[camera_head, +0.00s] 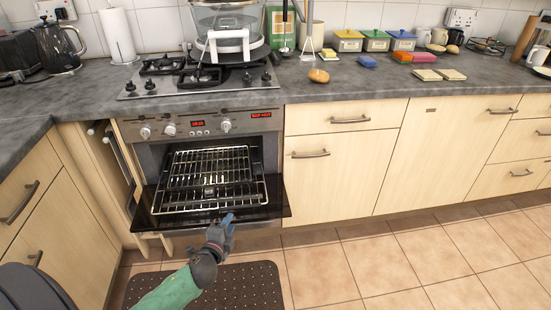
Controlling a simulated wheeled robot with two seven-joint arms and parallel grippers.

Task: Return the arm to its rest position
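My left arm, with a green sleeve, comes in from the bottom of the view. My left gripper (228,219) is at the front edge of the lowered oven door (270,204), near its middle. It overlaps the door edge in the picture, and I cannot tell whether it touches it. The fingers are too small to tell open from shut. I see nothing clearly held. My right gripper is not in view.
The oven stands open with a wire rack (212,172) inside. A perforated dark mat (245,285) lies on the tiled floor. Cupboards (335,175) line the right side. The counter above holds a hob (200,78), a kettle (58,47) and sponges. Floor at the right is clear.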

